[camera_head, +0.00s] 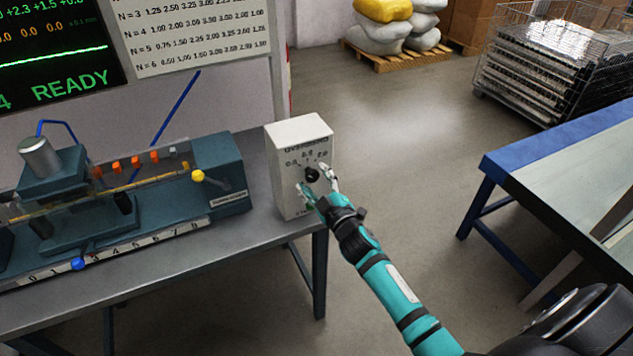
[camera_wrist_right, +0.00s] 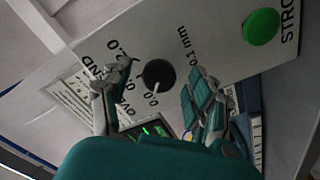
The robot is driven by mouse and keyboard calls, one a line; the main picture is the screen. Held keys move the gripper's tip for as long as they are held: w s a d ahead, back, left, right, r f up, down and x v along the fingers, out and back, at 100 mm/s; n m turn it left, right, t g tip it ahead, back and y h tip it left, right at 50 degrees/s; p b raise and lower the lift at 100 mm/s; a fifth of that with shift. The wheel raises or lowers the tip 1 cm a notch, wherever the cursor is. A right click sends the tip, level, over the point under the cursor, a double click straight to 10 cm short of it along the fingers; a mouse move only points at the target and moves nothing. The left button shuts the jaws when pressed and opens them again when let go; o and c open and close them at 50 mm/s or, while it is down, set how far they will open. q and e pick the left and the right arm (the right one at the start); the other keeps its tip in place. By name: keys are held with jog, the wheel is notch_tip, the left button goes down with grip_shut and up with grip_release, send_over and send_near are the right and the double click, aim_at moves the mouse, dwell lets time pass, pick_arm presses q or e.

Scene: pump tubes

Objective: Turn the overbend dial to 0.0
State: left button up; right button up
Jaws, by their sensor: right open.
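The overbend dial (camera_head: 312,175) is a round black knob on the front of a white control box (camera_head: 285,185) at the table's right end. In the right wrist view the dial (camera_wrist_right: 158,74) has a white pointer line directed down in the picture, roughly toward the 0.0 label; the 2.0 label lies to the upper left. My right gripper (camera_head: 317,180) is open in front of the box, one finger on each side of the dial. In the right wrist view gaps show between the fingers and the knob. My left gripper is not in view.
A green button (camera_wrist_right: 261,26) sits on the same panel, beyond one finger. A teal tube fixture (camera_head: 220,175) stands left of the box on the table. A blue-edged table (camera_head: 500,160) and a wire crate (camera_head: 500,60) are at the right; open floor lies between.

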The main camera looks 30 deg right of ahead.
jog(key=s, duration=1.2)
jog(key=shift+a, duration=0.2)
jog(key=shift+f, duration=0.1)
jog(key=s+a+f+m+g, duration=0.1)
jog(key=s+f+g, duration=0.25)
jog(key=f, duration=0.75)
jog(key=s+a+f+m+g, duration=0.15)
jog(key=s+f, duration=0.35)
jog(key=f, duration=0.6)
jog(key=s+f+m+g, duration=0.1)
jog(key=s+f+g, duration=0.3)
jog(key=f, duration=0.7)
jog(key=s+a+f+m+g, duration=0.1)
jog(key=s+f+g, duration=0.1)
jog(key=s+f, duration=0.4)
jog(key=s+a+f+m+g, duration=0.1)
jog(key=s+f+g, duration=0.2)
jog(key=s, duration=1)
jog(key=s+f+m+g, duration=0.1)
jog(key=s+f+g, duration=0.2)
jog(key=s+f, duration=0.5)
jog(key=shift+s+a+f+y, duration=0.3)
jog(key=shift+s+a+f, duration=0.1)
jog(key=shift+s, duration=0.85)
